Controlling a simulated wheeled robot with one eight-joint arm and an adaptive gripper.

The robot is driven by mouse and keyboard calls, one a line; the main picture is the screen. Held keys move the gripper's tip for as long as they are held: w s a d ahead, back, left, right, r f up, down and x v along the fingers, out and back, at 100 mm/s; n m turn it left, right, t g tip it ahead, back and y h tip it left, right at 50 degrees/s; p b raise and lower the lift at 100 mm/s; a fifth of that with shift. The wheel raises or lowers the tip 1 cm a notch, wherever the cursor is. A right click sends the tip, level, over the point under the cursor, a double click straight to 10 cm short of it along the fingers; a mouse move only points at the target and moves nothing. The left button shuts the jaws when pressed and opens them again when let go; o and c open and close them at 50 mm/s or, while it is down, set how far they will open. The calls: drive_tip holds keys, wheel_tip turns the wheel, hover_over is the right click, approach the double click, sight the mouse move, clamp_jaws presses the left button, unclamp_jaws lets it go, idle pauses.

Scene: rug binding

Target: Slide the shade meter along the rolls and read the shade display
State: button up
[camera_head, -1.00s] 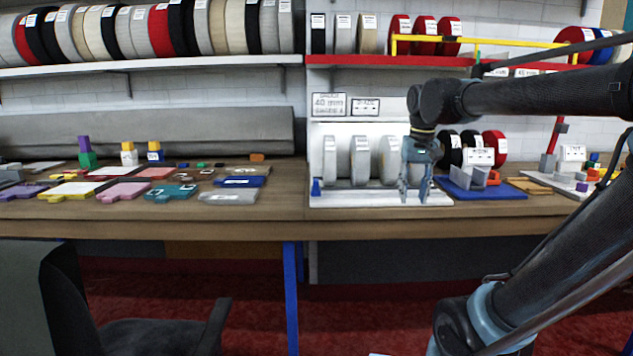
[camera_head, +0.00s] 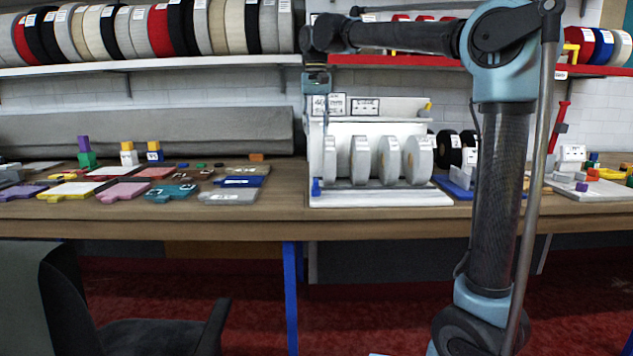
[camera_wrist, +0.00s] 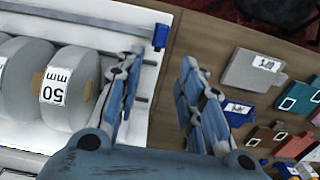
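Several pale grey rolls (camera_head: 389,160) stand in a row on a white stand (camera_head: 380,200). One roll (camera_wrist: 70,90) in the wrist view has a label reading 50 mm. A small blue piece (camera_head: 316,187) sits at the stand's left front end; it also shows in the wrist view (camera_wrist: 160,36). It may be the shade meter, but I cannot be sure. My gripper (camera_wrist: 161,62) is open and empty, pointing down above the stand's left end, apart from the blue piece. In the head view it partly covers the left sign (camera_head: 333,105) above the rolls, whose text is unreadable.
A second sign (camera_head: 365,106) is beside it. Flat coloured pieces (camera_head: 170,192) lie on the bench to the left. A blue tray (camera_head: 455,188) and dark rolls (camera_head: 448,150) are to the right, partly behind my arm. A shelf of rolls (camera_head: 150,68) runs above. A chair (camera_head: 150,320) stands in front.

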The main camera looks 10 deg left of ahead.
sight(316, 179)
wheel_tip(316, 179, down, 17)
drive_tip(key=shift+a+f, duration=0.1)
drive_tip(key=shift+f, duration=0.05)
idle(0.5)
clamp_jaws()
